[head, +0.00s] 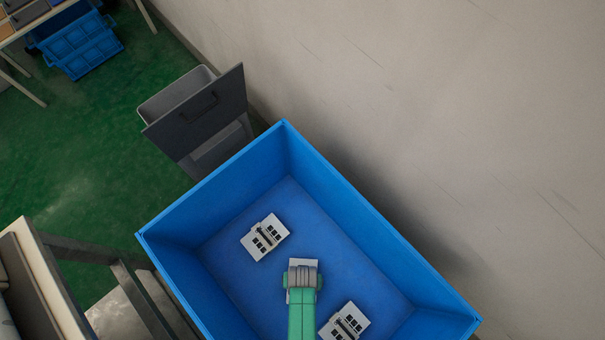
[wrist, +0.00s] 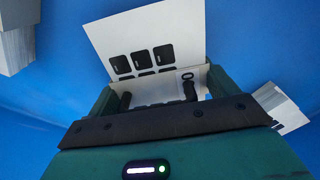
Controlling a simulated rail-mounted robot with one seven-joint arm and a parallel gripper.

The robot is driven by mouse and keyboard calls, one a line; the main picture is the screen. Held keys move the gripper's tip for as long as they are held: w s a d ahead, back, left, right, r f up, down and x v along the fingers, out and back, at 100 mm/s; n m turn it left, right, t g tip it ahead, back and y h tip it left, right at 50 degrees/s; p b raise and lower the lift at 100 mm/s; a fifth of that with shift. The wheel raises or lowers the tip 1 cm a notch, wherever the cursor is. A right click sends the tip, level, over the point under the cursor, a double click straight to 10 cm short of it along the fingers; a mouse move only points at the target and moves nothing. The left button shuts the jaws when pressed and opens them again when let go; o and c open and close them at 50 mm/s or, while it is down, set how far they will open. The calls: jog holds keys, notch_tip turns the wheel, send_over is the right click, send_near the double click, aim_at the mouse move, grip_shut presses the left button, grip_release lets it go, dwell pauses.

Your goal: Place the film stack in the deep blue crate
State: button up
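The deep blue crate (head: 222,192) stands open on the floor, filling the lower middle of the head view. My gripper (head: 303,278) reaches down inside it from the bottom of the picture. A white film stack (head: 303,264) with black key marks sits at the gripper's tip. In the wrist view the film stack (wrist: 150,35) lies between the two dark fingers (wrist: 158,95), which seem closed on it. The green gripper body hides its near part. I cannot tell whether the stack touches the crate floor.
Two more film stacks lie on the crate floor, one upper left (head: 265,237) and one lower right (head: 345,323). A grey bin (head: 195,105) stands behind the crate, near the wall (head: 430,110). A table edge (head: 50,280) is at lower left.

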jog(key=shift+o, duration=1.4)
notch_tip(320, 180, up, 12)
jog(key=p, duration=0.7)
jog(key=shift+r+p, duration=0.2)
jog(key=shift+p, duration=0.1)
